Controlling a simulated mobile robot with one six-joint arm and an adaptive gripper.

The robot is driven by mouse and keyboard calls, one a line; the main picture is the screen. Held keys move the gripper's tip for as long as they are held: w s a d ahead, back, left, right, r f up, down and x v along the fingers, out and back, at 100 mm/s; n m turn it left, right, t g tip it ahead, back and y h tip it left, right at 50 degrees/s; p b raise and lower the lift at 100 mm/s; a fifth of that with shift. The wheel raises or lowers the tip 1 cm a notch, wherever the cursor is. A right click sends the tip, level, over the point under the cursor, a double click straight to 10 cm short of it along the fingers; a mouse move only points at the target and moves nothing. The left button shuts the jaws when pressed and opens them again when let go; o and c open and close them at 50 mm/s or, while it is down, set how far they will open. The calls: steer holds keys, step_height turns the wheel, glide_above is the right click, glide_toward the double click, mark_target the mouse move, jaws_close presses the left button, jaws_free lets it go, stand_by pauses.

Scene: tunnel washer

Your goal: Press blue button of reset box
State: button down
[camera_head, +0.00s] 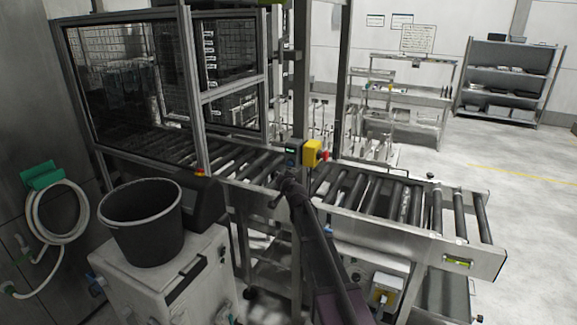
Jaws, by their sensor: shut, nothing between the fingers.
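A small dark grey box (292,153) with a green-lit spot is mounted on the upright post above the roller conveyor; it looks like the reset box. Its blue button is too small to make out clearly. My gripper (283,188) is at the end of my dark arm, which reaches up from the bottom of the view. It is shut and empty. In the picture it lies just below the grey box; the distance between them cannot be judged, and no contact shows.
A yellow box (313,153) with a red emergency button sits right beside the grey box. The conveyor's rollers (400,200) run below. A black bucket (142,222) stands on a cabinet at left. A fenced cage (125,85) is behind. Open floor (510,185) lies at right.

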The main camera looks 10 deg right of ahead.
mark_target(288, 166)
steer(key=w+d, duration=0.3)
steer(key=w, duration=0.2)
steer(key=shift+w+d, duration=0.15)
steer(key=shift+d, duration=0.25)
steer(key=shift+w+d, duration=0.6)
steer(key=shift+w, duration=0.1)
stand_by(2.6)
steer(key=shift+s, duration=0.1)
stand_by(0.4)
steer(key=shift+s+a, duration=0.55)
steer(key=shift+s, duration=0.1)
steer(key=s+a, duration=0.1)
steer(key=s, duration=0.1)
steer(key=s+a, duration=0.2)
stand_by(0.8)
stand_by(0.5)
